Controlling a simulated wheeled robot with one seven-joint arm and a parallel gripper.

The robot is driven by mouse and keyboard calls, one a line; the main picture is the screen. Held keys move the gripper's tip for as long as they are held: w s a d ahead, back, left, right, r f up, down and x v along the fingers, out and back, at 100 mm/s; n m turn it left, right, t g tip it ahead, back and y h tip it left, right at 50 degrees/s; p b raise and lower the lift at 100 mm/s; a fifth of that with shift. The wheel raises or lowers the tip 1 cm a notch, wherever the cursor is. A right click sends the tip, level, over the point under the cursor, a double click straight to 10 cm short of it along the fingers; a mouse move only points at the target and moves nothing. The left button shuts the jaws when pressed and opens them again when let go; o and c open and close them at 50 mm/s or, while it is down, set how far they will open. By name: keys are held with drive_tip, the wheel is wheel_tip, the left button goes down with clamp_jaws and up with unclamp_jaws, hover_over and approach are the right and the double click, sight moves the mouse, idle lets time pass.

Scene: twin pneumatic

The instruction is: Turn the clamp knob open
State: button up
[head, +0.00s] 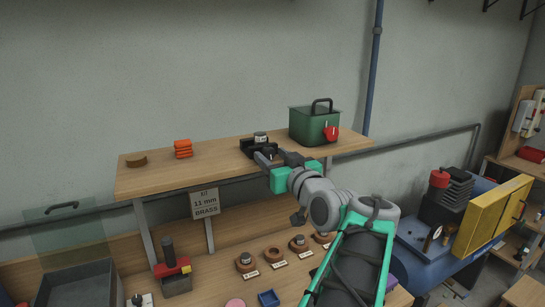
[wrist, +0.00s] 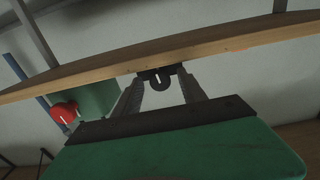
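The clamp (head: 257,150) is a black block on the upper wooden shelf, with a silver cylinder standing in it. Its round black knob (wrist: 158,82) with a white mark shows in the wrist view, low on the clamp's front face. In the head view the knob is hard to make out. My gripper (head: 277,157) is at the shelf's front edge, just before the clamp. It is open, and in the wrist view its two grey fingers (wrist: 160,90) stand on either side of the knob, with visible gaps. Contact with the knob is not visible.
A green box (head: 312,126) with a red knob (head: 332,133) stands right of the clamp. Orange pieces (head: 183,148) and a brown disc (head: 136,160) lie left on the shelf (head: 215,171). A sign (head: 205,203) hangs below.

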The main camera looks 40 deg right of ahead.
clamp_jaws()
idle(0.3)
drive_tip(key=shift+f, duration=0.15)
drive_tip(key=b, duration=0.3)
drive_tip(key=shift+f+n, duration=0.2)
drive_tip(key=shift+n, duration=0.2)
drive_tip(key=shift+b, duration=0.55)
drive_tip(key=shift+r+n, duration=0.2)
drive_tip(key=shift+n, duration=0.2)
drive_tip(key=shift+r, duration=0.15)
drive_tip(key=shift+o, duration=0.4)
unclamp_jaws()
